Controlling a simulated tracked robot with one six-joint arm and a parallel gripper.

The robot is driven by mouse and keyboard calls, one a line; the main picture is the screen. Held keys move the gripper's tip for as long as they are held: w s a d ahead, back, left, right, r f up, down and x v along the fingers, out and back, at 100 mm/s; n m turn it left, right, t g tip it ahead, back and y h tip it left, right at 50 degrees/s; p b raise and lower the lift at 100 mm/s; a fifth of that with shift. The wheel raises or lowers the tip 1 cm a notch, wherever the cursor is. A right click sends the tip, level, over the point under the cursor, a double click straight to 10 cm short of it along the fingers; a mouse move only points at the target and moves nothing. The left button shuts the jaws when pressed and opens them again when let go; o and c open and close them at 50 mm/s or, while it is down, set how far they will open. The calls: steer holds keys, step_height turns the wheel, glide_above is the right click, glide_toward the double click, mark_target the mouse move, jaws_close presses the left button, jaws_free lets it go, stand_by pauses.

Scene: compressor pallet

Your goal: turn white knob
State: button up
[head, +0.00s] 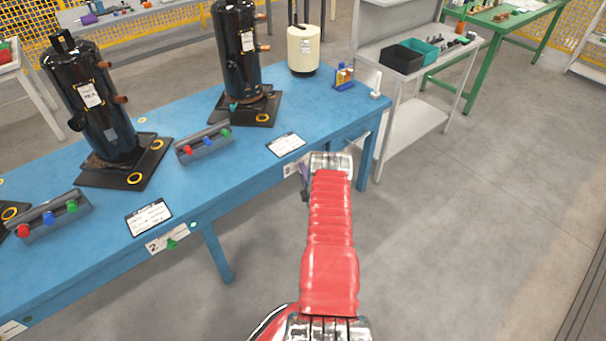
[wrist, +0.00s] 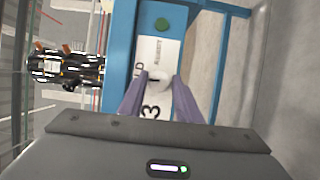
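A small white knob (wrist: 159,77) sits on the labelled front face of the blue table in the wrist view, by the printed 3. My gripper (wrist: 162,80) has its two purple fingers apart, with the tips on either side of the knob; I cannot tell whether they touch it. A green knob (wrist: 162,24) stands farther along the same face. In the head view my gripper (head: 304,184) is at the table's front edge, beside the label (head: 291,169); the white knob is hidden there behind my arm.
The blue table (head: 240,165) carries black compressors (head: 237,50), a cream tank (head: 303,49) and trays of coloured knobs (head: 203,142). Another green knob (head: 171,243) is at label 2. A grey shelf (head: 415,120) stands to the right. The floor in front is clear.

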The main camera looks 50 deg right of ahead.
steer(key=c, duration=0.6)
steer(key=shift+m, duration=0.3)
steer(key=shift+s+d+r+m+g+y, duration=0.1)
steer(key=shift+m+g+y, duration=0.2)
steer(key=shift+m+y, duration=1.4)
steer(key=shift+d+r+m+g+y, duration=0.25)
steer(key=shift+m+y, duration=0.5)
steer(key=shift+m, duration=1.9)
steer(key=shift+s+f+m+g+y, duration=0.15)
steer(key=shift+m+g+y, duration=0.2)
steer(key=shift+m+y, duration=1.35)
steer(key=shift+w+m+h, duration=0.1)
steer(key=shift+m+h, duration=0.25)
steer(key=shift+m, duration=0.2)
